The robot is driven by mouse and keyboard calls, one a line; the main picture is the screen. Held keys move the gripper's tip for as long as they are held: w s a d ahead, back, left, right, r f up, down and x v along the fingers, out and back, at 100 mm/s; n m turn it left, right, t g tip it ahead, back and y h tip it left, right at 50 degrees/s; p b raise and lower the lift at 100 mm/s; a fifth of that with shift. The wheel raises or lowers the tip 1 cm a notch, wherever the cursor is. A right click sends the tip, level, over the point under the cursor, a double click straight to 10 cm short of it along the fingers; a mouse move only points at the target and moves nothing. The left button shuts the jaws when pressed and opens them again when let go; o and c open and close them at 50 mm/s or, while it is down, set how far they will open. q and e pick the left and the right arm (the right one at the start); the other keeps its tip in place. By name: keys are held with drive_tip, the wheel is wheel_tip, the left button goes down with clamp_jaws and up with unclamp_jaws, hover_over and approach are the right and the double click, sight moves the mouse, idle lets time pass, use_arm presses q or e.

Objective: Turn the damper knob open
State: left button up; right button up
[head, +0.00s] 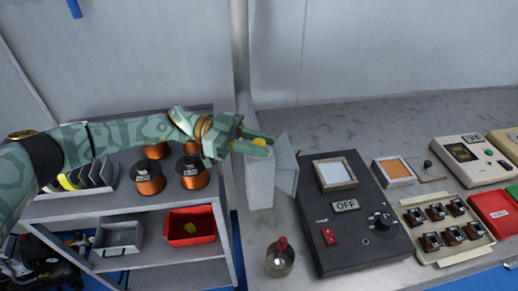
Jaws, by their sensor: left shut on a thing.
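The damper knob (259,141) is small and yellow. It shows between the fingers of my left gripper (257,143), at the top of a pale grey upright duct (261,185) with a flared side. The gripper reaches in from the left and is shut on the knob. The fingers hide part of the knob, so its turn angle cannot be told. My right gripper is not in view.
A black control box (350,230) marked OFF stands right of the duct. A shelf (130,205) at left holds copper coils (150,178) and a red bin (190,226). Instruments (470,160) crowd the right.

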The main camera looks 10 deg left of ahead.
use_arm(q)
drive_tip(key=shift+m+g+b, duration=0.4)
drive_tip(key=shift+g+b, duration=0.05)
drive_tip(key=shift+g, duration=0.15)
drive_tip(key=shift+r, duration=0.1)
drive_tip(key=o, duration=0.9)
drive_tip(key=shift+d, duration=0.1)
drive_tip(key=shift+o, duration=0.2)
